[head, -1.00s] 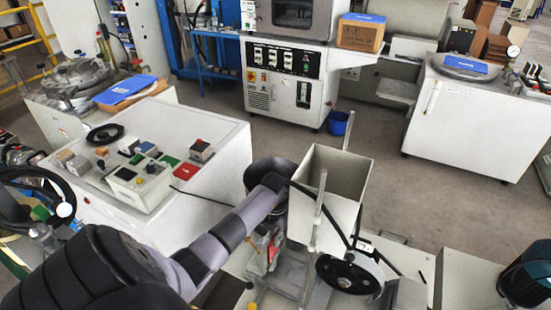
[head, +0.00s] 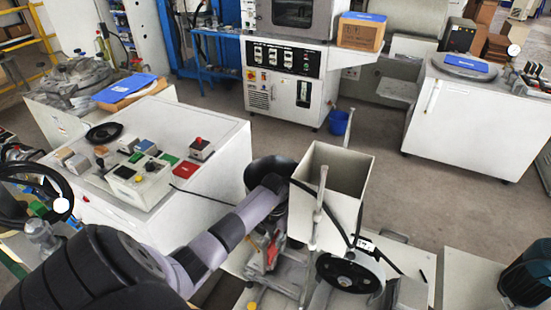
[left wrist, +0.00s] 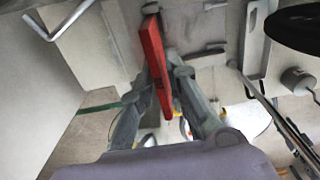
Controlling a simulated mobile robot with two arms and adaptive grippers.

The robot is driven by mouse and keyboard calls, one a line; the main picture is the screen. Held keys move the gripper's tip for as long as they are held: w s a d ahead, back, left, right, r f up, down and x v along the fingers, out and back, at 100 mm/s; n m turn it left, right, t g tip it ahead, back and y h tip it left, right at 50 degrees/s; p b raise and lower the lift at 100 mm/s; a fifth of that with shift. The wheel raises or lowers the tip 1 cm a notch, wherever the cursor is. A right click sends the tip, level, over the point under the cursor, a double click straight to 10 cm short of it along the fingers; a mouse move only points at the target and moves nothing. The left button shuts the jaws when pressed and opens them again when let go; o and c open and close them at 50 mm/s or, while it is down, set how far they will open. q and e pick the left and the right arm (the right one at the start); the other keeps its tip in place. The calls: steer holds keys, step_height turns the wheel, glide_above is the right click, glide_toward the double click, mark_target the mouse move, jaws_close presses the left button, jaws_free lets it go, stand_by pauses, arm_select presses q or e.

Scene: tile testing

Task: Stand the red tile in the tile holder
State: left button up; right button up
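The red tile (left wrist: 155,62) is upright and edge-on between the two fingers of my left gripper (left wrist: 163,85) in the left wrist view. The fingers press on it from both sides, and its far end sticks out beyond them. In the head view, the red tile (head: 272,250) shows small and partly covered by my left gripper (head: 267,258), beside the pale open-topped box. I cannot make out the tile holder for certain in either view. My right gripper is not in view.
The pale open-topped box (head: 333,213) and a black wheel (head: 350,272) stand just right of my left gripper. A white control desk (head: 222,172) carries several small blocks and switches on the left. The grey floor (head: 415,205) beyond the box is clear.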

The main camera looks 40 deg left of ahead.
arm_select(q)
steer(key=o, duration=0.3)
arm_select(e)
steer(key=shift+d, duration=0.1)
arm_select(q)
step_height(320, 180, up, 12)
stand_by(0.6)
